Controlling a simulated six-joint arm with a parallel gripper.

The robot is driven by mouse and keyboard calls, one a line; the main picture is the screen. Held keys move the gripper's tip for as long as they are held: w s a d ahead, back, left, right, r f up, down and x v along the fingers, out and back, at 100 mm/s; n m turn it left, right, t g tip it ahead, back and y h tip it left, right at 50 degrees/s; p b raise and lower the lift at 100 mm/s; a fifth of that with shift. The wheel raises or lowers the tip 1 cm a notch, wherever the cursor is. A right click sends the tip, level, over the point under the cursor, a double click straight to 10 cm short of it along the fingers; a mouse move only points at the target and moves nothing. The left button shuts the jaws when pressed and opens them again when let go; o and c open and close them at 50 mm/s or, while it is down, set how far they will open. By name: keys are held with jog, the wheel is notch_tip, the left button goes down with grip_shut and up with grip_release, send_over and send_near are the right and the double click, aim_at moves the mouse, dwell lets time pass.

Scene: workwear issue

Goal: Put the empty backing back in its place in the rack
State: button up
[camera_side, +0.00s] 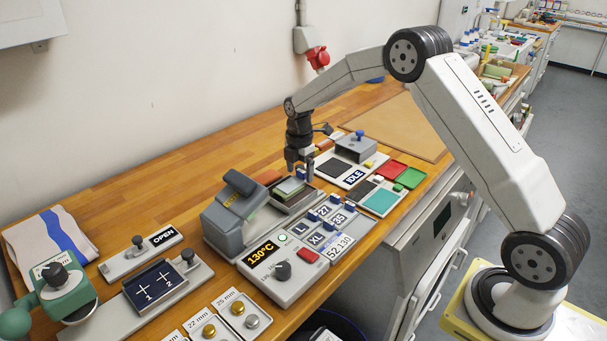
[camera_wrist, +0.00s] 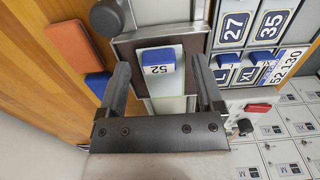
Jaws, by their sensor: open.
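In the side view the pad and a pale piece (camera_side: 291,186) show in front of the press head (camera_side: 236,203). My gripper (camera_side: 300,172) is over the pad, pointing down. In the wrist view my gripper (camera_wrist: 160,68) is open, one finger on each side of the blue block. The rack (camera_side: 316,240) holds several blue-tabbed plates marked L, XL, 27 and 35, and shows in the wrist view (camera_wrist: 250,40).
The 130°C panel (camera_side: 264,252) with a knob and red button stands in front of the press. A 52 130 label (camera_side: 339,250) lies by the rack.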

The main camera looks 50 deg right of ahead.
jog(key=shift+c, duration=0.2)
grip_shut()
jog(key=shift+r, duration=0.15)
dwell(0.3)
jog(key=shift+r, duration=0.8)
jog(key=s+a+r, duration=0.2)
jog(key=s+r, duration=0.9)
jog(key=s, duration=0.2)
jog(key=shift+s, duration=0.4)
jog(key=shift+a+r, duration=0.1)
